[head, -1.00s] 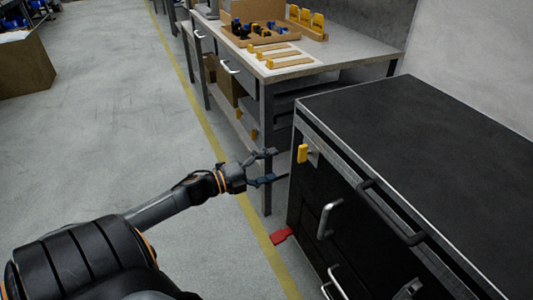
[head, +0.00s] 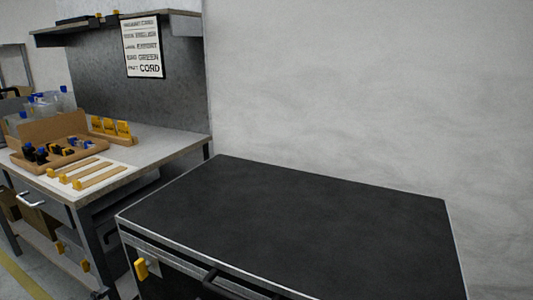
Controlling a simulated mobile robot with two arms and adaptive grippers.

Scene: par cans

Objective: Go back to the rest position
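A small dark tip (head: 101,293), which looks like part of my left gripper, shows at the bottom edge in the head view. It is left of and a little below the yellow tag (head: 141,269) on the front of the black-topped cabinet (head: 290,215). Too little of it shows to tell whether it is open or shut, and the rest of the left arm is out of the picture. My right gripper is not in view.
The cabinet top is bare. A workbench (head: 150,150) at the left carries a cardboard tray (head: 50,160) of small dark and blue parts, yellow-ended strips (head: 88,172) and a yellow-clip rack (head: 112,130). A sign (head: 143,47) hangs behind it. A plain wall stands behind the cabinet.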

